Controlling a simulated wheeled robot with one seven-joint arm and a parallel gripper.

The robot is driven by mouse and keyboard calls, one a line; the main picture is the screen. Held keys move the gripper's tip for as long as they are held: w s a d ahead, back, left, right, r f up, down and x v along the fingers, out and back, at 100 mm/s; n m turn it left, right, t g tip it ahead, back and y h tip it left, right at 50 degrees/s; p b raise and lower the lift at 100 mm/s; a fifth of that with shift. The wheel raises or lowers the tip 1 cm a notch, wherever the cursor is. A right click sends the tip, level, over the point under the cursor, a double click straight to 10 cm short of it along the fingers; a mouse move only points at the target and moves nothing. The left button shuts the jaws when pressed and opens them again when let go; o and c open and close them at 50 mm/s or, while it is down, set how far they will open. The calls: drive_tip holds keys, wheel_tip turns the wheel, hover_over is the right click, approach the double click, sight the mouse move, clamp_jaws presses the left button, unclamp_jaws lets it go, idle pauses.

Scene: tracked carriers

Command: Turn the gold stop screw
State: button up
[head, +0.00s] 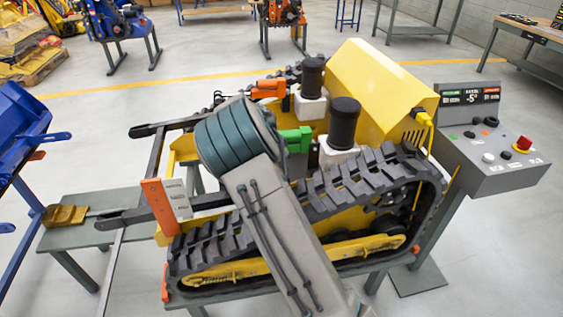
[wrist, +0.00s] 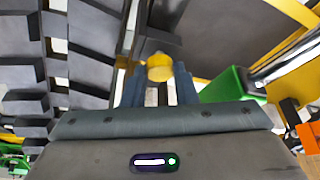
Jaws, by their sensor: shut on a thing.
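The gold stop screw (wrist: 160,66) shows in the wrist view as a round yellow-gold head, slightly above the centre. My gripper (wrist: 158,84) has its two blue-grey fingers on either side of the screw head and is shut on it. In the head view my thick grey arm hides the gripper and the screw. The yellow tracked carrier (head: 375,82) stands on a stand behind my arm, with its black track (head: 330,195) toward me.
A green part (wrist: 226,86) lies close to the right of my fingers, and black track pads (wrist: 92,30) are to the left. A grey console (head: 490,150) with a red button and a display reading about -5° stands at the right. A low table (head: 85,235) is at the left.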

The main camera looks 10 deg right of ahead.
drive_tip(key=shift+w+a+m+g+p, duration=0.15)
drive_tip(key=shift+m+g, duration=0.15)
drive_tip(key=shift+m, duration=0.5)
drive_tip(key=shift+w+d+m+g+p, duration=0.15)
drive_tip(key=shift+m+g, duration=0.15)
drive_tip(key=shift+m, duration=0.5)
drive_tip(key=shift+s+a, duration=0.1)
drive_tip(key=o, duration=1)
drive_tip(key=w+v, duration=0.1)
drive_tip(key=v, duration=1.2)
drive_tip(key=shift+s+a+r+b, duration=0.3)
drive_tip(key=shift+s+r, duration=0.05)
drive_tip(key=shift+s, duration=0.1)
